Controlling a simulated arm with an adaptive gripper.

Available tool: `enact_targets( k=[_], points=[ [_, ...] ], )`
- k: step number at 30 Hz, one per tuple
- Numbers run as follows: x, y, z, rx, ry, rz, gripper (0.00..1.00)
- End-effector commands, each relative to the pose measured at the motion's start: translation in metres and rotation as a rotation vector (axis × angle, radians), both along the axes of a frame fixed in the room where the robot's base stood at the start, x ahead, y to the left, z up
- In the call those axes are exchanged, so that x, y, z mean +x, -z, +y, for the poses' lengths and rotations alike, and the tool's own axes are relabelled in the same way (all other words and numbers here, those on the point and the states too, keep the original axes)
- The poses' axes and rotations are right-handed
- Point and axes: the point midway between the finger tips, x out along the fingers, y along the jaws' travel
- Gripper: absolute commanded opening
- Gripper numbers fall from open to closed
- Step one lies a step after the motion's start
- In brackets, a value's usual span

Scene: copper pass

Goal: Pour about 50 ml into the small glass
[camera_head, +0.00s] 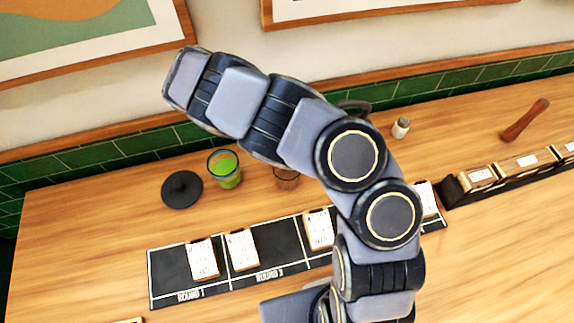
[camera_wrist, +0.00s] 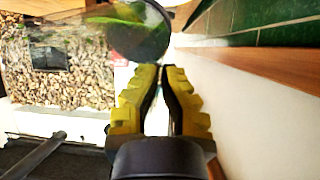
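A glass with bright green contents (camera_head: 224,170) stands upright at the back left of the counter in the head view. A smaller brownish glass (camera_head: 286,178) stands to its right, partly hidden by my arm. I cannot tell its contents. In the wrist view, my gripper (camera_wrist: 161,68) has its yellow fingers close together with a narrow gap. A round, dark, see-through thing with green in it (camera_wrist: 140,32) lies just beyond the fingertips. I cannot tell what it is or whether the fingers hold it. My gripper is hidden in the head view.
A round black lid-like disc (camera_head: 182,189) lies left of the green glass. A black mat (camera_head: 275,240) with several cards lies in front. A dark curved rim or handle (camera_head: 355,106) shows behind my arm. A small shaker (camera_head: 401,128) and wooden pestle (camera_head: 525,121) are at right.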

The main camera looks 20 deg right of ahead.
Motion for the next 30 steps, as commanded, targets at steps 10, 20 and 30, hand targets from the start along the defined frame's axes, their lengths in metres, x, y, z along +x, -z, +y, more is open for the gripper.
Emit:
enact_targets(
  k=[10,20,30],
  points=[
    [-0.0008,0.0029,0.0027,-0.084,-0.011,0.002,0.0],
    [-0.0014,0.0032,0.004,-0.13,-0.016,0.005,0.0],
    [-0.0024,0.0056,0.0083,-0.184,-0.021,0.005,0.0]
  ],
)
